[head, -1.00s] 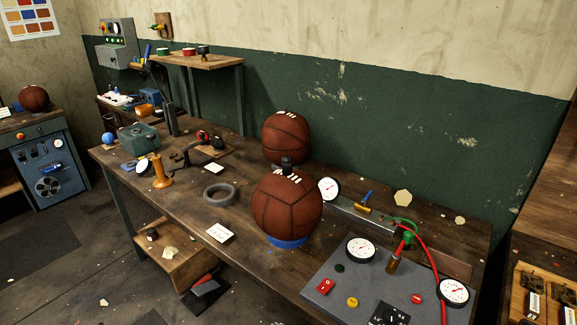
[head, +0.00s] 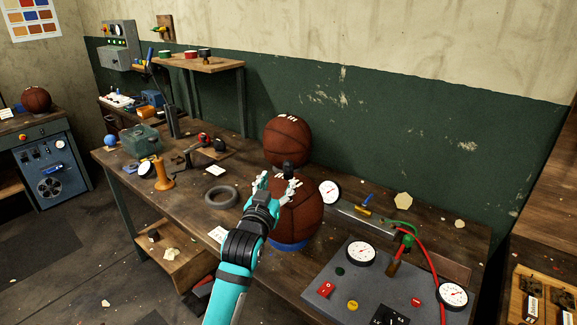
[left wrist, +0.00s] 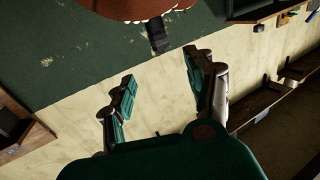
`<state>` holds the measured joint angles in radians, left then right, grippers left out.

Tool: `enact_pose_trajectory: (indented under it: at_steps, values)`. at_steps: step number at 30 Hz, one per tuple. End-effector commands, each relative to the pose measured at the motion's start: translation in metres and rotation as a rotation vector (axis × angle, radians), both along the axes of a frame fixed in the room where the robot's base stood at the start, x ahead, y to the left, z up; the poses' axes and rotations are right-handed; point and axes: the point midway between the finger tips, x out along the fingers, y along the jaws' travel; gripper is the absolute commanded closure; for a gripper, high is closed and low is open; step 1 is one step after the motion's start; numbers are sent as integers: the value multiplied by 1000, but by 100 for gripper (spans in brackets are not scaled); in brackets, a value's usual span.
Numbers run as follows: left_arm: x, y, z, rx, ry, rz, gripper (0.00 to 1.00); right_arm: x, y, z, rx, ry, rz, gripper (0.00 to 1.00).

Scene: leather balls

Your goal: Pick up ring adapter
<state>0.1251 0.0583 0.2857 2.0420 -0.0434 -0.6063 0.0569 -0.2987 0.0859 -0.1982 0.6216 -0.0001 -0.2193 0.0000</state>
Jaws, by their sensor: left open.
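A small black fitting (head: 288,168) stands on top of the front brown leather ball (head: 306,222); I take it for the ring adapter, though its ring shape is not clear. The ball rests on a blue ring stand (head: 290,245). My left gripper (head: 278,183) is open, just in front of the ball's top, with its fingers near the fitting. In the left wrist view, the black fitting (left wrist: 157,36) sticks out from the ball (left wrist: 135,8), beyond the two spread fingers (left wrist: 158,90). Nothing is between the fingers. My right gripper is not in view.
A thick grey ring (head: 221,196) lies flat on the workbench (head: 190,213), left of my arm. A second ball (head: 287,141) stands close behind the first. A gauge panel (head: 335,285) with a red hose is at the right. A white card lies beside my forearm.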

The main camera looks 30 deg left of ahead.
Motion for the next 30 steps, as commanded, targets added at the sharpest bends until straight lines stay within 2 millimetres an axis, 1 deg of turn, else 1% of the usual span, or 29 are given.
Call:
enact_pose_trajectory:
  at_steps: [1,3,6,9,14,17,21,25,30]
  values:
    - [12,4,4,0,2,0,45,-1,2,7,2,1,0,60]
    - [27,9,3,0,2,0,45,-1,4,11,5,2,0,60]
    - [44,14,2,-1,2,0,45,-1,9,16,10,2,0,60]
    - [56,18,1,0,2,-1,45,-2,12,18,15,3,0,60]
    - [64,21,-1,0,2,-1,45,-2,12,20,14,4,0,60]
    - [72,24,-1,0,3,-1,45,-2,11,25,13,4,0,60]
    - [90,32,-5,0,4,-1,45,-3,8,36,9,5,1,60]
    - [105,37,-8,1,3,-1,45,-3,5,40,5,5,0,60]
    - [112,39,-9,1,1,-1,45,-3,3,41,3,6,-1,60]
